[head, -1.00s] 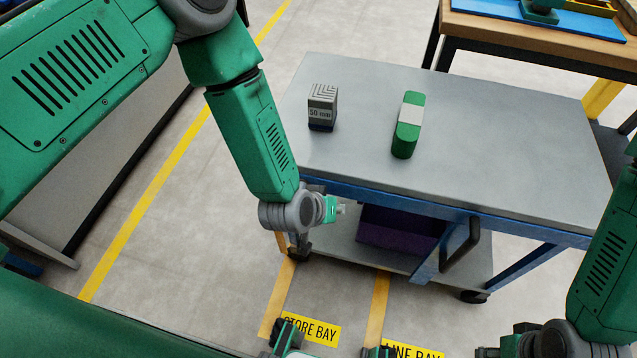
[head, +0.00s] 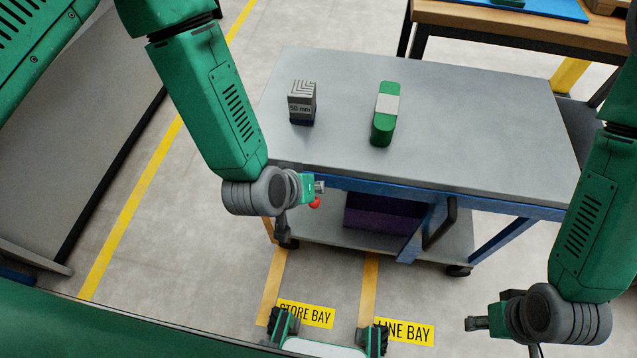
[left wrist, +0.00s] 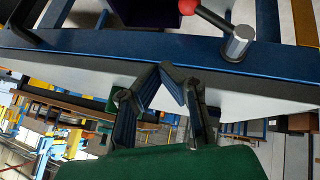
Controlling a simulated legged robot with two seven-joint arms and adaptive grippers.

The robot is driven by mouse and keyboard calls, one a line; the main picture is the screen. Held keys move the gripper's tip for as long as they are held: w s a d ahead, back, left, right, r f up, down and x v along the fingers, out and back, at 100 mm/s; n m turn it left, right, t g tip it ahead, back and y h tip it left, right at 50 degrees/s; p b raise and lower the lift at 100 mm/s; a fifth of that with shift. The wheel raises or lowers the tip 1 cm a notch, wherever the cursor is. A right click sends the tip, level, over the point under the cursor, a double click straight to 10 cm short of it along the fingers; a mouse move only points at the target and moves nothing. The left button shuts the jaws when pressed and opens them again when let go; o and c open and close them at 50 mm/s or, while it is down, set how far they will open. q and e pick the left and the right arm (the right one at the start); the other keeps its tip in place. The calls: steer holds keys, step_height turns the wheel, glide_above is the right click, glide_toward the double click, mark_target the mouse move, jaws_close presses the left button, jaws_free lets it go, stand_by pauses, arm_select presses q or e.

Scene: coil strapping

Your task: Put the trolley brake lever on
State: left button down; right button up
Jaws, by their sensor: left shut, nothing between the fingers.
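The trolley (head: 450,150) has a grey top and a blue frame. Its brake lever has a red knob (head: 315,203), just below and right of my left wrist. In the left wrist view, the lever (left wrist: 213,21) runs from a grey hexagonal pivot (left wrist: 238,45) on the blue rail to the red knob (left wrist: 188,5). That view looks upside down, so the knob hangs below the pivot. My left gripper (left wrist: 166,72) is shut and empty, its fingertips beside the pivot and apart from the lever. My right gripper (head: 480,323) is seen side-on at lower right, away from the trolley; its fingers are unclear.
A 50 mm block (head: 302,102) and a green-and-white piece (head: 384,114) stand on the trolley top. A purple bin (head: 378,215) sits on the lower shelf. A black handle (head: 441,225) projects in front. A wooden bench (head: 520,32) is behind.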

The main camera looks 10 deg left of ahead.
arm_select(q)
steer(key=s+a+f+m+g+y, duration=0.1)
steer(key=s+a+f+g, duration=0.1)
steer(key=s+a, duration=0.8)
steer(key=s+a+f+g+y, duration=0.2)
steer(key=s+a+f+g, duration=0.1)
steer(key=s+a, duration=0.7)
steer(key=shift+s+a+m+g+b, duration=0.35)
steer(key=shift+s+m+g+b, duration=0.1)
steer(key=shift+g, duration=0.15)
